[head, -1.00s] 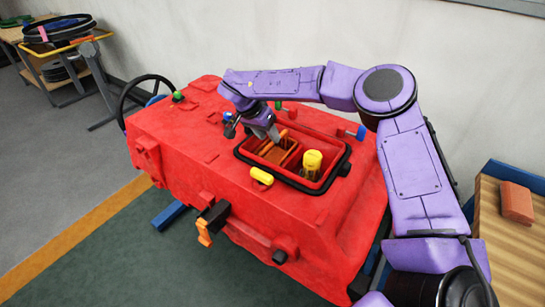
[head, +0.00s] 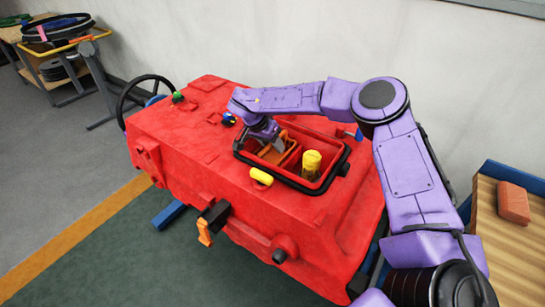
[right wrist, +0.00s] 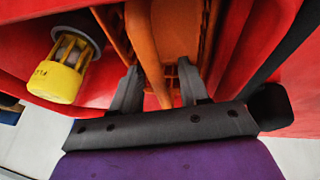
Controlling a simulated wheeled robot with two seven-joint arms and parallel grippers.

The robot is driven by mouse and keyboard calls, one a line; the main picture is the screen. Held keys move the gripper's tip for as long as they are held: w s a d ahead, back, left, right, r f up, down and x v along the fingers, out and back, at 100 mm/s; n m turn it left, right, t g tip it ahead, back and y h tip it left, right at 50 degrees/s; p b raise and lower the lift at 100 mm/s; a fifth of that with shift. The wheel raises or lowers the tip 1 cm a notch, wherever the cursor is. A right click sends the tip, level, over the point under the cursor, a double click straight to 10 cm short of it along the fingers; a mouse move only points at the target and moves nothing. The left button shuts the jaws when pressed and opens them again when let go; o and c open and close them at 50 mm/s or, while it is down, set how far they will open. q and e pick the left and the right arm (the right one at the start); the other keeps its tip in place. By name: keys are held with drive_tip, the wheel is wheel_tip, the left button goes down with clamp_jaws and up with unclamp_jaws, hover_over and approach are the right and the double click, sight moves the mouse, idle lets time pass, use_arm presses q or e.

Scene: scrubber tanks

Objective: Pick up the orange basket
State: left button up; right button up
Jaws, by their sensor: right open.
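The orange basket (head: 282,155) sits inside the open, black-rimmed compartment of the red machine (head: 190,145). It also shows in the right wrist view (right wrist: 176,35), where its upright orange handle lies between my fingers. My right gripper (head: 272,141) reaches down into the compartment at the basket. In the right wrist view its two grey fingers (right wrist: 160,88) are open, one on each side of the handle, with gaps visible. The basket's lower part is hidden by the compartment wall and my gripper. My left gripper is not in view.
A yellow-capped float cage (head: 311,163) stands in the compartment close to the basket, and also shows in the right wrist view (right wrist: 62,72). A yellow knob (head: 261,176) lies by the rim. A wooden-topped table (head: 490,245) with a reddish block (head: 514,203) stands at right.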

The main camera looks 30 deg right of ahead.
drive_tip(key=shift+f, duration=0.1)
idle(0.3)
clamp_jaws()
